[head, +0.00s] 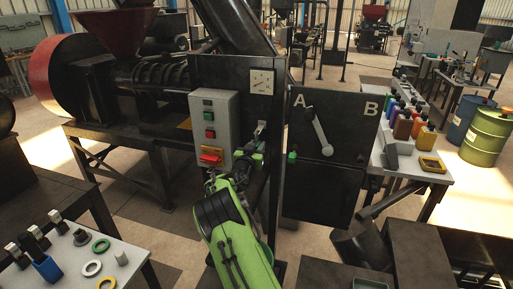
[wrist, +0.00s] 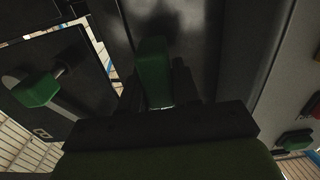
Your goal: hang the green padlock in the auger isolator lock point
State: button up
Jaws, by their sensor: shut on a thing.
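My gripper (head: 252,150) is in front of the dark post between the grey control box and the panel marked A and B. In the wrist view, its dark fingers are shut on the green padlock (wrist: 153,72), which shows as a green block between them. The padlock's shackle is not clear against the dark metal behind. A second green block (wrist: 38,90) with a grey shaft shows left in the wrist view; a small green piece (head: 292,156) sits at the A/B panel's left edge in the head view. I cannot make out which part is the auger isolator lock point.
The grey control box (head: 213,130) with red and green buttons stands close left of my gripper. The A/B panel (head: 345,110) with a pale lever is close right. A table (head: 60,275) with rings and padlock-like blocks is at lower left; another bench (head: 400,185) with coloured items is right.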

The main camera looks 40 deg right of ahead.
jog(key=o, duration=0.4)
grip_shut()
jog(key=shift+r, duration=1)
jog(key=shift+a, duration=0.1)
jog(key=shift+b+v, duration=1.4)
jog(key=shift+b, duration=0.25)
jog(key=b+v, duration=0.3)
jog(key=shift+s+a+b, duration=0.1)
jog(key=shift+s+b, duration=0.05)
jog(key=shift+b, duration=0.2)
